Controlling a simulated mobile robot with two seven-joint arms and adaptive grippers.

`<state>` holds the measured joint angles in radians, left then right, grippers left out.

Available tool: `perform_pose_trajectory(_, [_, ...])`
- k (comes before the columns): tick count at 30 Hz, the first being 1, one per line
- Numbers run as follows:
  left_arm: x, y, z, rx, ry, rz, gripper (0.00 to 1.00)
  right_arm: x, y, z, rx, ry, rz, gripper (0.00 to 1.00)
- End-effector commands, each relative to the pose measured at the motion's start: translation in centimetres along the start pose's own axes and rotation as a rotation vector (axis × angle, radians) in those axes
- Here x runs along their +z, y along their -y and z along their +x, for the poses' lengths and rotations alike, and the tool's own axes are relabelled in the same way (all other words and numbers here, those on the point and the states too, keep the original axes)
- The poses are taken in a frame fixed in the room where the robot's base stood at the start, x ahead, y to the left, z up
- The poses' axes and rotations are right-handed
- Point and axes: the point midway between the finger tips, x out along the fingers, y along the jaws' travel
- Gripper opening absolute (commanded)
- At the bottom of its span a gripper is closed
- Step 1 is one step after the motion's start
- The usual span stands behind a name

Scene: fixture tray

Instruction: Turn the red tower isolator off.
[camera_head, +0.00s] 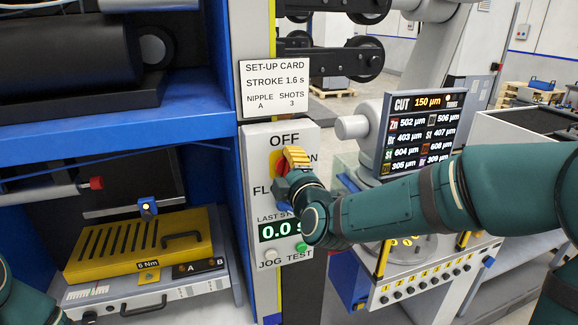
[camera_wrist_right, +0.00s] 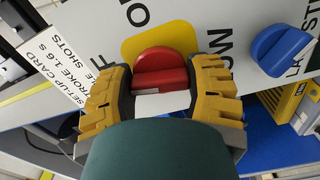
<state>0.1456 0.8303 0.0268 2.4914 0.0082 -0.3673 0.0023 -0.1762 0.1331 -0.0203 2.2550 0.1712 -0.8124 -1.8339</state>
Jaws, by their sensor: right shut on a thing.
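The red tower isolator (camera_wrist_right: 160,66) is a round red knob on a yellow plate (camera_wrist_right: 150,40), best seen in the right wrist view. In the head view only a sliver of red shows behind my right gripper (camera_head: 294,158), below the word OFF on the grey control panel (camera_head: 252,150). My right gripper's yellow fingers (camera_wrist_right: 162,78) are on either side of the knob and shut on it. Which label the knob points to is hard to tell. My left gripper is out of view; only part of my left arm shows at the lower left.
A blue knob (camera_wrist_right: 280,50) sits beside the isolator. Below are a 0.0 display (camera_head: 275,231), a JOG button (camera_head: 270,254) and a green TEST button (camera_head: 301,247). A set-up card (camera_head: 274,86) is above the panel. A yellow slotted fixture (camera_head: 140,245) lies at left.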

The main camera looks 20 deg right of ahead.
Motion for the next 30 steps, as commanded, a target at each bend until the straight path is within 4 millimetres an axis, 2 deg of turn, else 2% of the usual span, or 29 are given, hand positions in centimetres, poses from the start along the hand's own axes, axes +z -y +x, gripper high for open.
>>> perform_pose_trajectory(12, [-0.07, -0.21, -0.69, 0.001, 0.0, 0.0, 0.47, -0.02, 0.01, 0.0, -0.001, -0.001, -0.19, 0.18])
perform_pose_trajectory(29, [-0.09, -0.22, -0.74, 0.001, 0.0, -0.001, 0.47, 0.01, 0.05, 0.0, -0.001, 0.0, -0.218, 0.18])
perform_pose_trajectory(30, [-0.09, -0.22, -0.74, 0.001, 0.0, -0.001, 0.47, 0.01, 0.05, 0.0, -0.001, 0.0, -0.218, 0.67])
